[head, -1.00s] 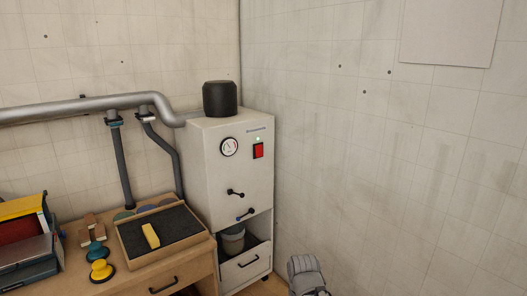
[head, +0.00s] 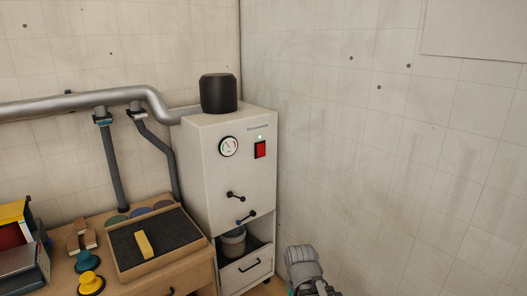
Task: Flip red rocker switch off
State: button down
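The red rocker switch (head: 260,150) is on the upper right of the front face of a pale cabinet (head: 203,165). A small green light (head: 260,137) glows just above it. A round white gauge (head: 228,147) sits to its left. Part of my arm shows at the bottom edge, right of the cabinet and well below the switch. My gripper's fingers are not visible. Which side of the rocker is pressed in is too small to tell.
A black cylinder (head: 218,93) stands on the cabinet. A grey pipe (head: 80,107) runs along the left wall. A wooden bench with a dark-lined tray (head: 157,238) stands left. Bare wall is at right.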

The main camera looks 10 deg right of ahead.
aim_at(261, 152)
jog(key=k, duration=0.65)
jog(key=u, duration=0.45)
jog(key=i, duration=1.6)
jog(key=z, duration=0.65)
